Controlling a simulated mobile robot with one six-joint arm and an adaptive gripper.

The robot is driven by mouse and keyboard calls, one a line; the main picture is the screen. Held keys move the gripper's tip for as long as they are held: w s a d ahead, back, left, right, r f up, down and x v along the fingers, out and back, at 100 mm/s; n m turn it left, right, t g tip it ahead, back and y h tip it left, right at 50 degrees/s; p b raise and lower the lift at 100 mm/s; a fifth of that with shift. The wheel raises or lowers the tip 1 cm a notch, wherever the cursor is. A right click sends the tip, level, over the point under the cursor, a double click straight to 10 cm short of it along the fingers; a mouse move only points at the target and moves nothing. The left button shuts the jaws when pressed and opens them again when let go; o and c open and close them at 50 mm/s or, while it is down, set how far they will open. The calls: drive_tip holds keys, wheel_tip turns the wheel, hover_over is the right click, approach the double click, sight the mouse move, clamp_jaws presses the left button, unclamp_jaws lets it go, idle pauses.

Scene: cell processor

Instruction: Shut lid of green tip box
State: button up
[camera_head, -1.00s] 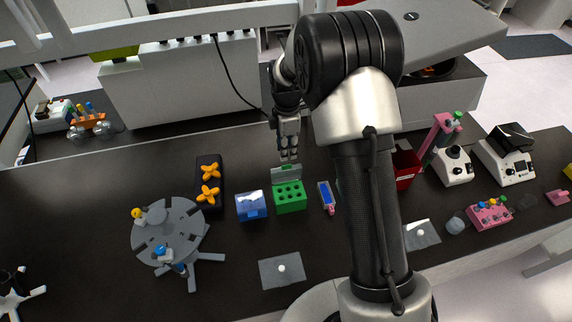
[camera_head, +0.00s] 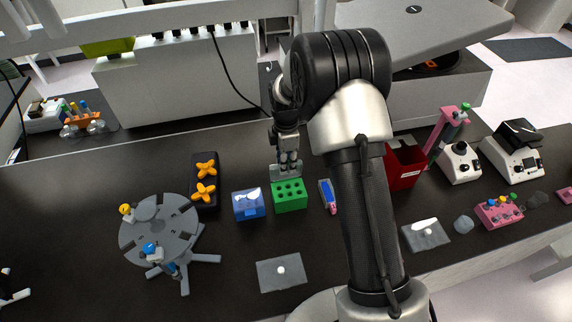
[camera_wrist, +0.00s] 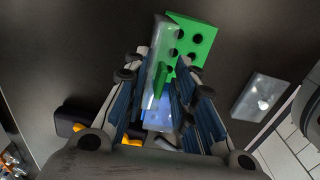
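The green tip box (camera_head: 289,197) stands on the dark bench with its holed top showing. Its clear grey lid (camera_head: 273,171) stands open, raised at the box's far edge. My gripper (camera_head: 288,170) points down at the lid, just behind the box. In the wrist view, the green box (camera_wrist: 200,42) is beyond the fingertips and the clear lid (camera_wrist: 159,55) lies by the gap between them. The fingers (camera_wrist: 162,88) look apart. I cannot tell whether they touch the lid, and part of it is hidden in the head view.
A blue box (camera_head: 249,205) with a clear lid stands just left of the green one. A small blue and pink item (camera_head: 327,196) lies to its right. A black rack (camera_head: 205,182) with orange pieces and a grey rotor (camera_head: 160,232) stand farther left.

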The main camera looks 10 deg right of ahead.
drive_tip(key=shift+s, duration=0.1)
drive_tip(key=s, duration=0.3)
drive_tip(key=s+b, duration=0.1)
drive_tip(key=s, duration=0.1)
drive_tip(key=shift+s+f, duration=0.15)
drive_tip(key=shift+f, duration=0.25)
drive_tip(key=r+p, duration=0.1)
drive_tip(key=s+r+p, duration=0.1)
drive_tip(key=r, duration=0.1)
drive_tip(key=s+r+p, duration=0.1)
drive_tip(key=r, duration=0.1)
idle(0.6)
idle(0.9)
